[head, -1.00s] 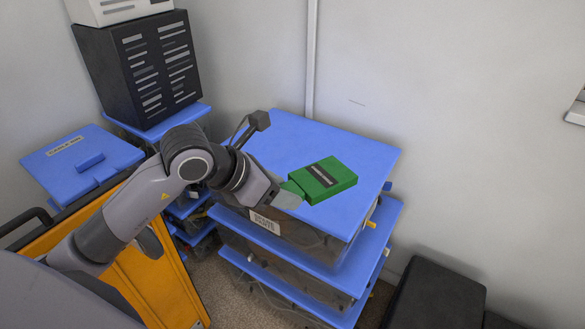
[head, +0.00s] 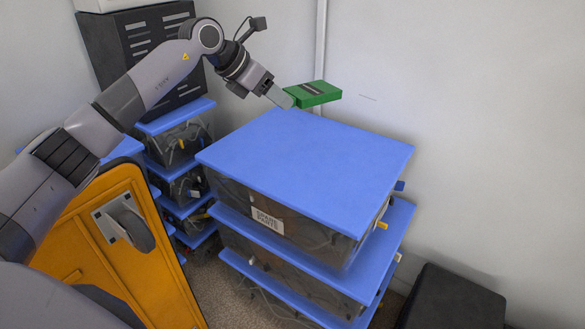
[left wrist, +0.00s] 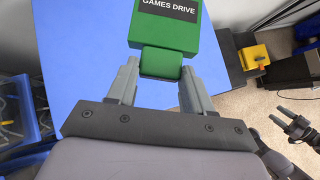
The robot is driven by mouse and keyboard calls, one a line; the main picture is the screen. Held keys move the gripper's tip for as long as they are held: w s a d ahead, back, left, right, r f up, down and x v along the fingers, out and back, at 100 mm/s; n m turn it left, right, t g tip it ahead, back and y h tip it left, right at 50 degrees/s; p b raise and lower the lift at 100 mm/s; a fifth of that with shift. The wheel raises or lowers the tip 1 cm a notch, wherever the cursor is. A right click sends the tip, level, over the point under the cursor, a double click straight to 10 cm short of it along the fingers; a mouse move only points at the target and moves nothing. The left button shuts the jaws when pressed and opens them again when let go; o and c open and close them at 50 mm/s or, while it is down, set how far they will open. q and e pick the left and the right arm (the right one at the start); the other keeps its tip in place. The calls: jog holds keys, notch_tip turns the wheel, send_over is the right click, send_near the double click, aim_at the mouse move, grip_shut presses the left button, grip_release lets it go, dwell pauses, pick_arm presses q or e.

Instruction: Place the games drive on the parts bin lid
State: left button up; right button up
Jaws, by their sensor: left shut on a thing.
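The games drive (head: 318,94) is a green box with a dark label. My left gripper (head: 288,99) is shut on its narrow end and holds it up near the wall. In the left wrist view the drive (left wrist: 165,30) reads "GAMES DRIVE", and its narrow end sits between the two fingers (left wrist: 158,85). The blue parts bin lid (head: 310,155) tops the front stack, over a clear bin labelled "SPARE PARTS". The lid is bare, and the drive is apart from it. The lid also shows beneath the drive in the left wrist view (left wrist: 90,75).
An orange panel (head: 140,240) stands at the front left. A black box (head: 455,298) is at the lower right. A dark gripper-like part (left wrist: 297,128) shows at the wrist view's right edge.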

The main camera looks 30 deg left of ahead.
pick_arm(q)
jog(key=f, duration=1.3)
jog(key=f+b, duration=0.1)
jog(key=f, duration=0.5)
jog(key=shift+w+a+f, duration=0.2)
jog(key=shift+a+f, duration=0.05)
jog(key=shift+a, duration=0.05)
jog(key=shift+f, duration=0.1)
jog(key=o, duration=1.2)
